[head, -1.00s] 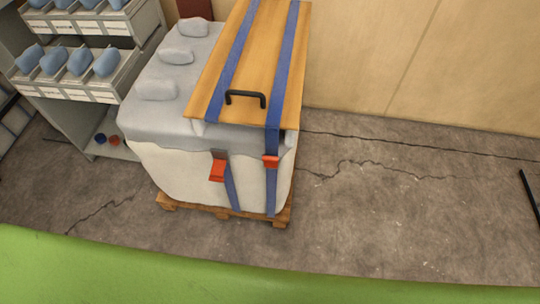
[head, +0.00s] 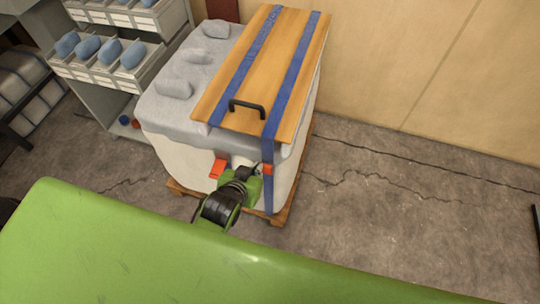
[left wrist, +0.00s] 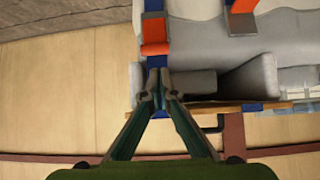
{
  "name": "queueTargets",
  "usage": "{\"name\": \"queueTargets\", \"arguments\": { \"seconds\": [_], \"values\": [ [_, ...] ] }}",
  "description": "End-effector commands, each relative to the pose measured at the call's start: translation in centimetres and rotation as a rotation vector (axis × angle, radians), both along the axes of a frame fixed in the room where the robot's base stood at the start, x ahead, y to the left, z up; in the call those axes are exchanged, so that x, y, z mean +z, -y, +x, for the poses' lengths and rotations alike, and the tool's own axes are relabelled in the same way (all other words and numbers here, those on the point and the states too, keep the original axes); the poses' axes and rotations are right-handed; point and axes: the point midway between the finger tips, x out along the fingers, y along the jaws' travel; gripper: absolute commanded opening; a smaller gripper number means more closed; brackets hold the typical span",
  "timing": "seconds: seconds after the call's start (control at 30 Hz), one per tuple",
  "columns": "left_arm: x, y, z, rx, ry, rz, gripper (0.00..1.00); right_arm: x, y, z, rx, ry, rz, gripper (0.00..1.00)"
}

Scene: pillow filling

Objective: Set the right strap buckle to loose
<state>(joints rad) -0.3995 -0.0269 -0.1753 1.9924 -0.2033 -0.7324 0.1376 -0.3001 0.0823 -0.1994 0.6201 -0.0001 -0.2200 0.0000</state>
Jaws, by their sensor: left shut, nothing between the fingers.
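The right strap buckle (head: 267,169) is a small orange-red piece on the blue right strap (head: 269,200), on the front of the pale bag. In the left wrist view it appears as an orange block (left wrist: 155,35) just beyond my fingertips. My left gripper (head: 256,171) is at the bag's front, between the two buckles and close to the right one. In the left wrist view its fingers (left wrist: 160,90) are shut and empty, pointing at the right strap. I cannot tell whether they touch it. The left buckle (head: 217,168) is also orange-red. My right gripper is out of view.
A wooden board (head: 255,75) with a black handle (head: 247,107) lies on the bag under both straps. The bag stands on a wooden pallet (head: 282,215). Shelves with grey-blue pieces (head: 110,52) stand at left. The floor (head: 400,220) on the right is clear.

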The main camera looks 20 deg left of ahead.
Motion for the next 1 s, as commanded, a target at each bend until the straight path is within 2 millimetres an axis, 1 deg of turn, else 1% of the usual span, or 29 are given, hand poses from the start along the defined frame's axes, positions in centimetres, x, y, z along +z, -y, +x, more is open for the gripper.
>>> {"name": "queueTargets", "arguments": {
  "seconds": [0.03, 0.1, 0.2, 0.27, 0.57, 0.67, 0.77, 1.0],
  "values": [
    [1.7, -0.2, 0.2, 0.008, 0.019, -0.003, 0.00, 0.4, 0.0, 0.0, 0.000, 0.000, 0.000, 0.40],
    [3.0, -0.4, 0.4, 0.017, 0.035, -0.005, 0.00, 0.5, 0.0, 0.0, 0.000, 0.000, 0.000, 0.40],
    [4.0, -0.5, 0.6, 0.022, 0.047, -0.006, 0.00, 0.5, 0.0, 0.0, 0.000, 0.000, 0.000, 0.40],
    [4.1, -0.5, 0.6, 0.023, 0.050, -0.007, 0.00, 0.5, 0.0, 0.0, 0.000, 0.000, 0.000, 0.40],
    [4.1, -0.5, 0.7, 0.023, 0.050, -0.007, 0.00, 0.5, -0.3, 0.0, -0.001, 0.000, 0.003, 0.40],
    [3.8, -0.5, 1.1, 0.023, 0.050, -0.007, 0.00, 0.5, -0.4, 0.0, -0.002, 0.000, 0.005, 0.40],
    [3.0, -0.4, 2.2, 0.023, 0.051, -0.007, 0.00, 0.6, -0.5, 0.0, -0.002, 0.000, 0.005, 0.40],
    [0.2, -0.3, 5.8, 0.023, 0.050, -0.008, 0.00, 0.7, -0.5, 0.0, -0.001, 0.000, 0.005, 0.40]
  ]
}}
